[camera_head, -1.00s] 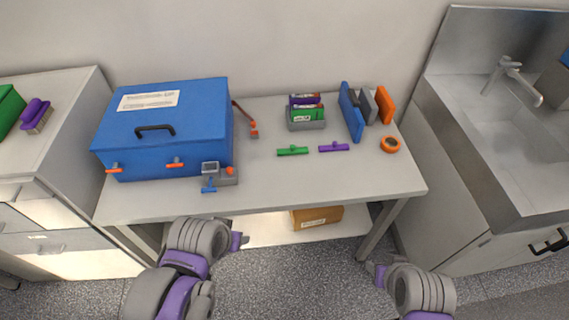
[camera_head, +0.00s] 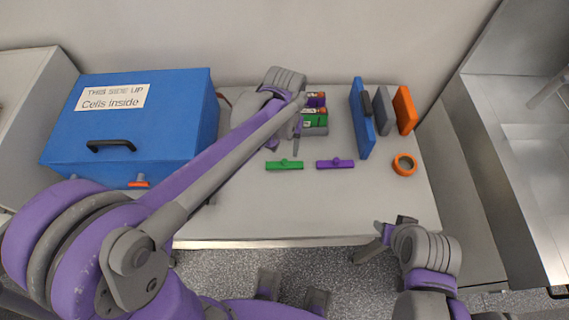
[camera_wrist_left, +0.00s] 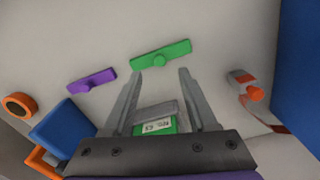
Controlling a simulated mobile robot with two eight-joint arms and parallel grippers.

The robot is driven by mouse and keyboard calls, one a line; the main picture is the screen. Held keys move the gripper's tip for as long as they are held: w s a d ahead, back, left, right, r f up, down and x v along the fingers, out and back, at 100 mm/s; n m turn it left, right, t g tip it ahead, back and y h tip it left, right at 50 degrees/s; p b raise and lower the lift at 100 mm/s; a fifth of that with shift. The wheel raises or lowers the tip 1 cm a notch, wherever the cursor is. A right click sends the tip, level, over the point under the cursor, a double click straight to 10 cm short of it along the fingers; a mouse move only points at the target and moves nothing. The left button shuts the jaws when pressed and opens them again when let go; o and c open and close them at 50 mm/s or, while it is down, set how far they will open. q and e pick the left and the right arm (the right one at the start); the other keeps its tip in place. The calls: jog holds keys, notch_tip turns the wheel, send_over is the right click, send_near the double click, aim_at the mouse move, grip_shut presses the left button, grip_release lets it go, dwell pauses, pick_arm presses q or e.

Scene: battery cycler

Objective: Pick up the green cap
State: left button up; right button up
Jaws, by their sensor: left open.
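The green cap (camera_head: 285,165) is a flat green bar with a small round knob, lying on the grey table. It also shows in the left wrist view (camera_wrist_left: 161,54), just beyond the fingertips. My left gripper (camera_head: 285,136) is open and empty, reaching over the table behind the cap. In the left wrist view its two fingers (camera_wrist_left: 160,72) point towards the cap, apart from it in the picture. My right gripper (camera_head: 380,238) is low near the table's front edge, and its jaw opening is unclear.
A similar purple cap (camera_head: 335,163) lies to the right. A holder with green and purple blocks (camera_head: 314,118) stands behind, partly hidden by my left gripper. A blue box (camera_head: 150,125) is left; upright blue, grey and orange plates (camera_head: 405,110) and an orange ring (camera_head: 404,164) are right.

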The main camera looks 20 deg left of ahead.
aim_at(285, 161)
pick_arm(q)
notch_tip(285, 161, down, 6)
dwell(0.4)
grip_shut()
